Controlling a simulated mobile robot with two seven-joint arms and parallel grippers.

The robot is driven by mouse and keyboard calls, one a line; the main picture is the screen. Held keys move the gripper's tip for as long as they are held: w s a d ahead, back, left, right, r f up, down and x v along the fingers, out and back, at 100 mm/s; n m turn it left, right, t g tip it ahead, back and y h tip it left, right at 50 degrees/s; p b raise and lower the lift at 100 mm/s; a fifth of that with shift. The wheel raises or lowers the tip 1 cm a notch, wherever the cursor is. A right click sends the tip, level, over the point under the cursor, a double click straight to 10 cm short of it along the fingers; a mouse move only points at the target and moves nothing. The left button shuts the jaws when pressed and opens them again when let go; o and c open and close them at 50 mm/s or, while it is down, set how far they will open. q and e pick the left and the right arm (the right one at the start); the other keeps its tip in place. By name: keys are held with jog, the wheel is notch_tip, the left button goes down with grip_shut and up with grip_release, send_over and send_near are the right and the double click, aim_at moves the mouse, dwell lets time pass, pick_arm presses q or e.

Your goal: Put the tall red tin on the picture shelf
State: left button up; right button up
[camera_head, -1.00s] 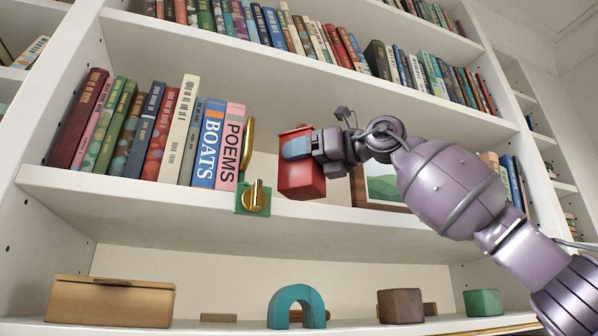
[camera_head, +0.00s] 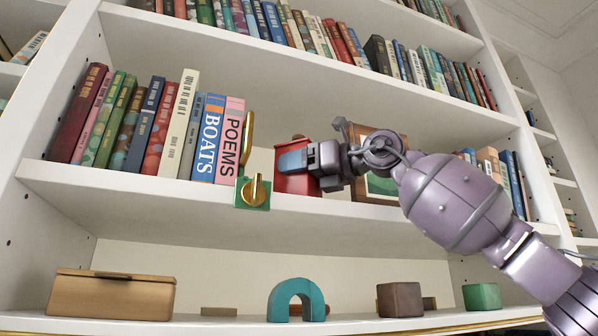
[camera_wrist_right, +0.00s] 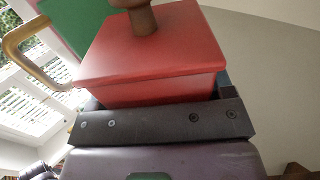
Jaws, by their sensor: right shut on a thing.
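The red tin (camera_head: 297,183) is in my right gripper (camera_head: 298,160), at the middle shelf (camera_head: 340,210), right of the green and gold bookend. Its base is close to shelf level; I cannot tell whether it touches the board. In the right wrist view, the tin's red lid (camera_wrist_right: 150,50) with a brown knob (camera_wrist_right: 137,18) fills the space beyond the dark finger bar. The framed picture (camera_head: 380,186) stands on the same shelf to the right, partly hidden behind my right gripper and arm. My left gripper is not in view.
A book row ending in POEMS (camera_head: 229,140) and the green and gold bookend (camera_head: 253,190) stand just left of the tin.

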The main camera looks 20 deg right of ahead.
jog(key=o, duration=1)
jog(key=shift+f, duration=0.1)
jog(key=o, duration=0.4)
jog(key=shift+s+d+r, duration=0.1)
jog(key=shift+r, duration=0.15)
jog(key=b+v, duration=0.2)
jog(key=v, duration=0.9)
jog(key=shift+s+d, duration=0.2)
jog(key=shift+s, duration=0.1)
jog(key=shift+f, duration=0.1)
